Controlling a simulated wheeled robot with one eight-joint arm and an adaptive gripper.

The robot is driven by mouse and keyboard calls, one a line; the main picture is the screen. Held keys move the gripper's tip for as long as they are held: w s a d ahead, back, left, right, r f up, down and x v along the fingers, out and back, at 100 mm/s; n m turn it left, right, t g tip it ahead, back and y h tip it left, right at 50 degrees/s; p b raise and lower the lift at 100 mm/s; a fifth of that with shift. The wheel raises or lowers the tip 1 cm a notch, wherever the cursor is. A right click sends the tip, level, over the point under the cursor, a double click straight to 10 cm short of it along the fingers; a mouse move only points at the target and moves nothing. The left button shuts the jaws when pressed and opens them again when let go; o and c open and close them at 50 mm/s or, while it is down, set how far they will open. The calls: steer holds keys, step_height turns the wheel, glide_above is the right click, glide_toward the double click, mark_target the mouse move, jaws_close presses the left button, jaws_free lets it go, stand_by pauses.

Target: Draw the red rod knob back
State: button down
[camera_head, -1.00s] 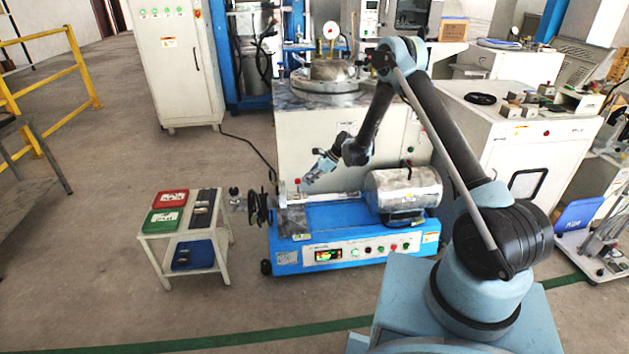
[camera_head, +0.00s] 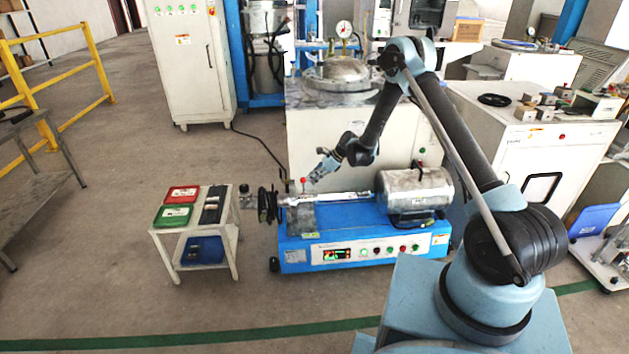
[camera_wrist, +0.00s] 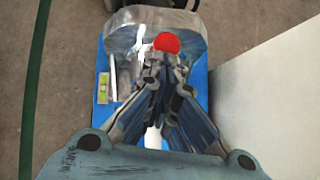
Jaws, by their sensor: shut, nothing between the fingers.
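The red rod knob (camera_head: 304,180) stands at the left end of the blue machine (camera_head: 360,250), above its bright metal part. In the wrist view the red knob (camera_wrist: 166,42) is a round red disc just beyond my fingertips. My gripper (camera_head: 315,180) is shut and empty, close beside the knob on its right in the head view. In the wrist view my gripper's fingertips (camera_wrist: 163,64) meet just below the knob. I cannot tell whether they touch it. The rod under the knob is mostly hidden.
A silver motor (camera_head: 416,189) sits on the machine's right end. A small white cart (camera_head: 232,240) with red and green boxes stands to the left. A large white cabinet (camera_head: 340,140) stands close behind the machine. Open floor lies in front.

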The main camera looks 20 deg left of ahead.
steer(key=w+d+r+n+t, duration=0.1)
steer(key=w+d+r, duration=0.1)
steer(key=d+r, duration=0.6)
steer(key=w+d+r+n, duration=0.1)
steer(key=w+d+r, duration=0.1)
steer(key=d+r, duration=0.7)
steer(key=s+d+r+n+t+h, duration=0.1)
steer(key=s+d+r+n, duration=0.15)
steer(key=d+r, duration=0.4)
steer(key=s+d+r+n+t+h, duration=0.1)
steer(key=s+d+r, duration=0.2)
steer(key=d+r, duration=0.4)
steer(key=s+d+r+n+h, duration=0.1)
steer(key=s+d+r, duration=0.2)
steer(key=s+d, duration=0.3)
steer(key=s+d+r+n+h, duration=0.1)
steer(key=s+d+r+n, duration=0.1)
steer(key=s+d, duration=0.5)
steer(key=s+d+f+n+t+h, duration=0.1)
steer(key=s+d+f+n+h, duration=0.1)
steer(key=s+d, duration=0.7)
steer(key=s+d+f+n+h, duration=0.1)
steer(key=s+d+f+n, duration=0.3)
steer(key=s+d, duration=0.5)
steer(key=shift+s+d+t+h, duration=0.15)
steer(key=shift+s+t+h, duration=0.25)
steer(key=shift+s, duration=0.8)
steer(key=shift+f, duration=0.1)
